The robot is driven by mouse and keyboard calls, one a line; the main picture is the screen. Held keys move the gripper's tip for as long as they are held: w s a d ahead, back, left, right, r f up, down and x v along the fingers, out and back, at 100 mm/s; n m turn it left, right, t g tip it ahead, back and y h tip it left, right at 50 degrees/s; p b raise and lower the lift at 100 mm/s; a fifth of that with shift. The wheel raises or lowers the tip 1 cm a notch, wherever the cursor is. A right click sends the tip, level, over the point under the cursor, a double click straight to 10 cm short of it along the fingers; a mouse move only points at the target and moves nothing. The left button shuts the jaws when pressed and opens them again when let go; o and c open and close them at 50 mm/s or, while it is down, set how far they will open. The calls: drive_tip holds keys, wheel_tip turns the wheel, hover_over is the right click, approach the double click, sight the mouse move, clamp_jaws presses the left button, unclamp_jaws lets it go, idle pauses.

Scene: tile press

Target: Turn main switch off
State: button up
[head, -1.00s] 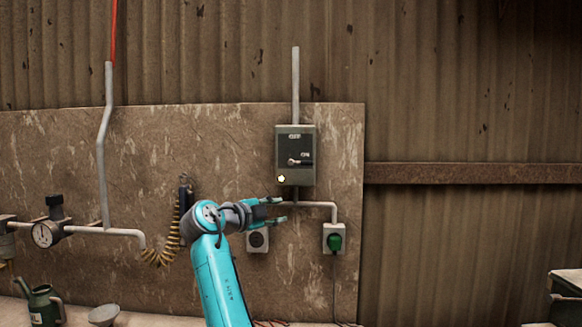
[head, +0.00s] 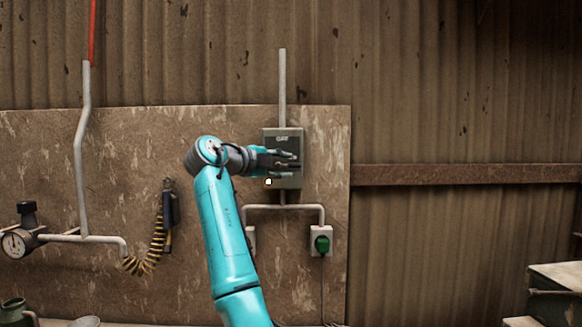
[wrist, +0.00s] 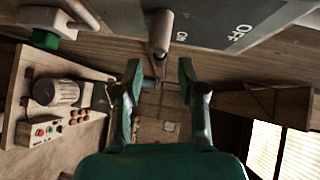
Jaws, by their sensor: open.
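The main switch is a grey-green box (head: 297,142) on the wall board, with an OFF label near its top in the head view. My gripper (head: 294,163) is in front of the box and covers most of its lever there. In the wrist view, the box face (wrist: 215,22) with ON and OFF lettering fills the top. The lever (wrist: 160,32) sticks out beside the ON lettering, its end pointing toward the gap between the fingers. My gripper (wrist: 160,70) is open, one finger on each side of that gap. I cannot tell whether a finger touches the lever.
A coiled yellow hose (head: 157,245) hangs at left, near a pressure gauge (head: 14,244). The wrist view shows a control panel with buttons (wrist: 50,130).

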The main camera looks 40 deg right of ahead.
sight(292, 166)
drive_tip(key=shift+x, duration=1.7)
clamp_jaws()
